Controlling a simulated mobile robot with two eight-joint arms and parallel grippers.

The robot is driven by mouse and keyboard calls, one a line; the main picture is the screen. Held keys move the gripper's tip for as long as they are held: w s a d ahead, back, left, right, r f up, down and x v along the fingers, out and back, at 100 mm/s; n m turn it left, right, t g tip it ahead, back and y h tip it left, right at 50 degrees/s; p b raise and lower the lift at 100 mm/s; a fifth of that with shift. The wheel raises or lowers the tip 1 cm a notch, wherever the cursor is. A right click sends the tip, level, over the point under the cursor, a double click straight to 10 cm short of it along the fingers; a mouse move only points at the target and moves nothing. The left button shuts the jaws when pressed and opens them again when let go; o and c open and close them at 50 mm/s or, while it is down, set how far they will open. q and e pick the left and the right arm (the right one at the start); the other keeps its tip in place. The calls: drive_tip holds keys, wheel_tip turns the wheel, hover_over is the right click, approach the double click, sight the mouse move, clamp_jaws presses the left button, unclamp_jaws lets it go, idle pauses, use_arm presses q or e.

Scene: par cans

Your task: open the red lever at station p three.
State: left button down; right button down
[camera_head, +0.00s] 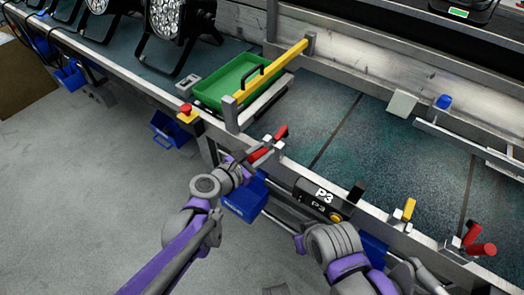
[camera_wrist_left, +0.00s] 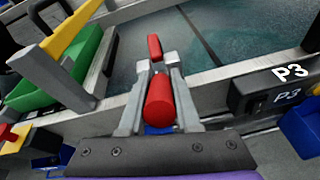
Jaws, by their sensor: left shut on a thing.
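The red lever (camera_head: 259,155) is at the bench's front edge, left of the black P3 sign (camera_head: 318,198). My left gripper (camera_head: 254,158) is shut on the lever's red handle. In the left wrist view the red handle (camera_wrist_left: 160,103) lies between the two grey fingers of the left gripper (camera_wrist_left: 157,85), with a smaller red part (camera_wrist_left: 154,46) beyond it. The P3 sign also shows at the right of the left wrist view (camera_wrist_left: 278,83). My right arm shows at the bottom right of the head view, but I cannot make out its fingertips.
A green tray (camera_head: 210,94) with a yellow bar (camera_head: 272,71) over it stands left of the lever. A red button (camera_head: 186,109) is on the edge further left. Another red lever (camera_head: 483,249) is at far right. Blue bins (camera_head: 243,203) hang below the edge.

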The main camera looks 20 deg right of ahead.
use_arm(q)
drive_tip(key=r+g+y+p, duration=0.1)
drive_tip(key=p, duration=0.1)
drive_tip(key=w+d+r+g+y+p, duration=0.1)
drive_tip(key=g+y+p, duration=0.1)
drive_tip(key=y+p, duration=0.1)
drive_tip(key=shift+w+d+r+p, duration=0.25)
drive_tip(key=shift+d+r+p, duration=0.05)
drive_tip(key=shift+d+r, duration=0.1)
drive_tip(key=shift+w+d+r+g+y+p, duration=0.1)
drive_tip(key=shift+w+d+g+y+p, duration=0.2)
drive_tip(key=shift+g+y+p, duration=0.4)
drive_tip(key=shift+w+d+r+g+y+p, duration=0.1)
drive_tip(key=shift+w+d+g+y+p, duration=0.1)
drive_tip(key=shift+d+g+y+p, duration=0.45)
drive_tip(key=shift+a+y, duration=0.3)
drive_tip(key=shift+y, duration=0.05)
drive_tip(key=c, duration=0.6)
unclamp_jaws()
drive_tip(key=shift+f, duration=0.1)
drive_tip(key=p+v, duration=0.1)
drive_tip(key=v, duration=0.9)
drive_tip(key=shift+s+a+r, duration=0.2)
drive_tip(key=shift+r, duration=0.1)
